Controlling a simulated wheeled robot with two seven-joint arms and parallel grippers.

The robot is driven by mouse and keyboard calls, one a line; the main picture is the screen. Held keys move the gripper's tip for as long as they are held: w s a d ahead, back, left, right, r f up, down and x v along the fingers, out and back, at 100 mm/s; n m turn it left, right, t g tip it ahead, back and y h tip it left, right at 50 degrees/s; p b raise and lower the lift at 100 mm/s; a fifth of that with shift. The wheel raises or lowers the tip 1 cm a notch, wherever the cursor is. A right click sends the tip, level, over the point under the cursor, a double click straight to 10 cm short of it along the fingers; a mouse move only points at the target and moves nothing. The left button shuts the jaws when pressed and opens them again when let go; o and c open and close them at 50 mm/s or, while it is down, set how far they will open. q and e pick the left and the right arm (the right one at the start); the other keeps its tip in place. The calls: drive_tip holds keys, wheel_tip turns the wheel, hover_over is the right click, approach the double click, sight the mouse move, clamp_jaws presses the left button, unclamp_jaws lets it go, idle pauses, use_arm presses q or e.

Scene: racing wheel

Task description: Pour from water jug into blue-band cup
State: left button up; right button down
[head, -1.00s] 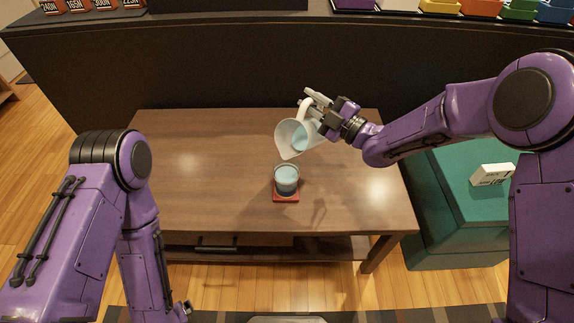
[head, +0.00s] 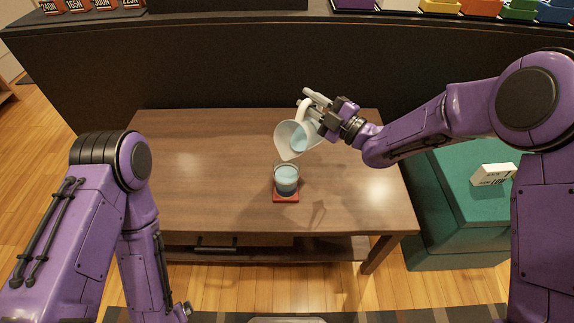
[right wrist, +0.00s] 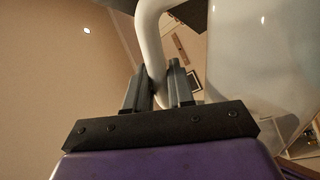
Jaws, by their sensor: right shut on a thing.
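The water jug (head: 290,139) is a clear, whitish vessel with a white handle, and some bluish water shows inside it. My right gripper (head: 317,101) is shut on the jug's handle and holds the jug tilted in the air. The handle (right wrist: 151,45) also shows between the fingers (right wrist: 160,88) in the right wrist view. The cup (head: 286,180) stands upright on a red coaster (head: 286,198), below the jug's lip, with bluish water in it. I cannot make out a blue band apart from the water. No falling stream is clear. My left gripper's fingers are out of the head view.
The brown wooden table (head: 200,170) is otherwise clear. A teal ottoman (head: 465,205) with a white box (head: 493,174) on it stands at the right. A dark counter (head: 240,60) with colored bins (head: 480,8) runs along the back.

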drive_tip(key=shift+s, duration=0.1)
idle(0.5)
drive_tip(key=shift+s+a+r+n, duration=0.4)
drive_tip(key=shift+r+n, duration=0.1)
drive_tip(key=shift+n, duration=0.3)
idle(1.6)
drive_tip(key=shift+d, duration=0.1)
